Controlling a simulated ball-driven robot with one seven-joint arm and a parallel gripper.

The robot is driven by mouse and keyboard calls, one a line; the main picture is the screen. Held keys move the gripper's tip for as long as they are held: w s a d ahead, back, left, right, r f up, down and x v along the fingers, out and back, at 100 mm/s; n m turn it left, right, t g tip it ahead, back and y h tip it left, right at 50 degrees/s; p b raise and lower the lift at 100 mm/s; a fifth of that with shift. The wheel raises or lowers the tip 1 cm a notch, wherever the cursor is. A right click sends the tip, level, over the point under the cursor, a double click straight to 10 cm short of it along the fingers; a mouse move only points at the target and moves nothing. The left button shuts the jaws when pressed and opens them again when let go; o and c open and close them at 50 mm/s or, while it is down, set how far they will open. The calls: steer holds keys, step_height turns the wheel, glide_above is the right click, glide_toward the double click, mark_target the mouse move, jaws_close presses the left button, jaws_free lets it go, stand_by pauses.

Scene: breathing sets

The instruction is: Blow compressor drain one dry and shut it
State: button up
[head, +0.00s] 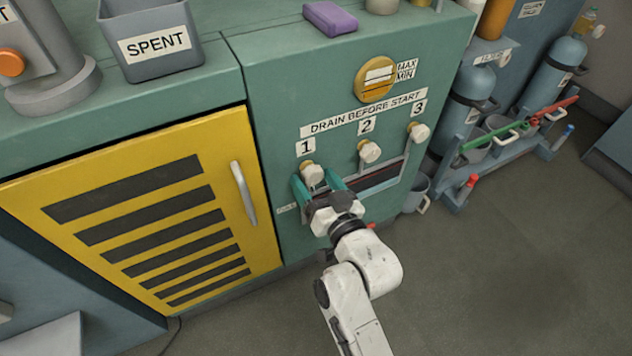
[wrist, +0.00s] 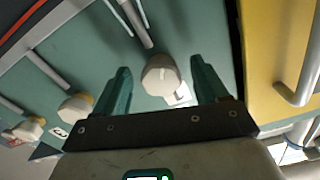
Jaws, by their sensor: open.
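The drain one knob (head: 312,172) is white with a brass stem and sits under the "1" label on the green compressor panel. In the wrist view the knob (wrist: 160,76) lies between the two teal fingers. My gripper (head: 317,182) is open, with one finger on each side of the knob; it also shows in the wrist view (wrist: 159,72). A gap shows between each finger and the knob. A grey pipe (wrist: 141,22) runs from near the knob. No water or spray is visible at the drain, and its outlet is partly hidden in the head view.
Knobs two (head: 369,152) and three (head: 418,132) sit to the right. A dark tray (head: 380,178) runs beneath them. The yellow louvred door (head: 150,215) with a white handle (head: 243,193) is close on the left.

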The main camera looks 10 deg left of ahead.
steer(key=v, duration=1)
steer(key=shift+s+d+p, duration=0.25)
steer(key=shift+s+p, duration=0.05)
steer(key=shift+s, duration=0.05)
steer(key=s+d+f+g+h, duration=0.5)
steer(key=s+d+f+g, duration=0.25)
steer(key=d+f, duration=0.45)
steer(key=s+d+f+m+g+h, duration=0.1)
steer(key=s+d+m+g+h, duration=0.5)
steer(key=s+d, duration=1.05)
step_height(320, 180, up, 34)
steer(key=s+a+n+p, duration=0.1)
steer(key=p, duration=3.3)
steer(key=shift+a+n+y+p, duration=0.35)
steer(key=shift+n+y+p, duration=0.05)
